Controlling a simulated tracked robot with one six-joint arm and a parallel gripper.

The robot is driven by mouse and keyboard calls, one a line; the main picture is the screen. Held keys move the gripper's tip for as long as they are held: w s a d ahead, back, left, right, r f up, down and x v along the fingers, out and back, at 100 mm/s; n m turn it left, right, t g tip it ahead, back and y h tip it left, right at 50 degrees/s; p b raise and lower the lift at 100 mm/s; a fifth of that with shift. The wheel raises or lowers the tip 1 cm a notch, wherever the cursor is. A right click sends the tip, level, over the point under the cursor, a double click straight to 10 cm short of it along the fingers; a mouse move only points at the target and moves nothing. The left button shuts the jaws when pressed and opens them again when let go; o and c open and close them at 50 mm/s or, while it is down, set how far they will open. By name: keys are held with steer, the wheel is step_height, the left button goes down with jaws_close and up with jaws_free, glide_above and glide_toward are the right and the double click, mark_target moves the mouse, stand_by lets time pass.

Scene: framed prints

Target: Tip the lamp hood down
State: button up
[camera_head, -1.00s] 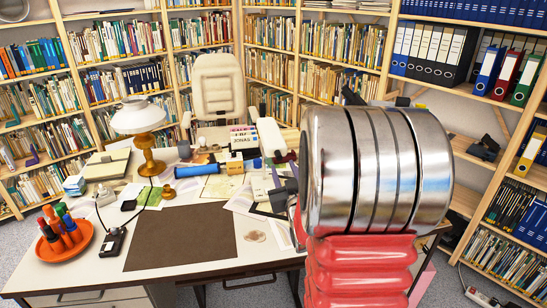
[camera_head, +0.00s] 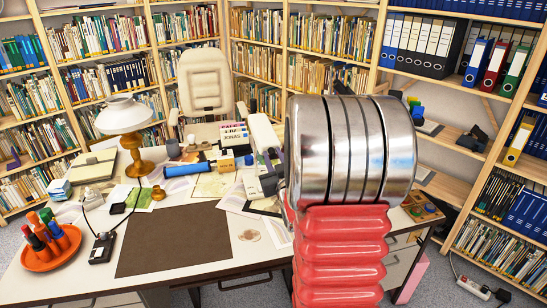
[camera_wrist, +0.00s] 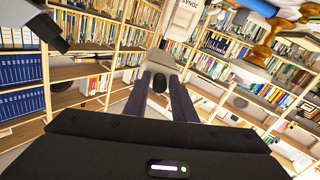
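The lamp has a white hood (camera_head: 124,115) on a brass stand (camera_head: 138,160) and stands at the left back of the desk (camera_head: 200,279). Its hood looks roughly level, opening downward. In the wrist view, the brass stand (camera_wrist: 276,32) and part of the white hood (camera_wrist: 303,40) show at the upper right, off to the side of my gripper (camera_wrist: 161,78). My gripper's two dark fingers are apart with a gap between them, and nothing shows held. In the head view, my red and silver arm hides most of the gripper. The gripper is well right of the lamp.
An orange tray (camera_head: 47,260) with markers and a black phone-like device (camera_head: 102,248) lie at the desk's left. A brown desk mat (camera_head: 175,240) fills the front. A blue cylinder (camera_head: 186,169) and books (camera_head: 234,137) lie between lamp and arm. A beige chair (camera_head: 207,82) stands behind.

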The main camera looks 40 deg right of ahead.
jaws_close()
steer(key=shift+d+f, duration=0.1)
stand_by(0.3)
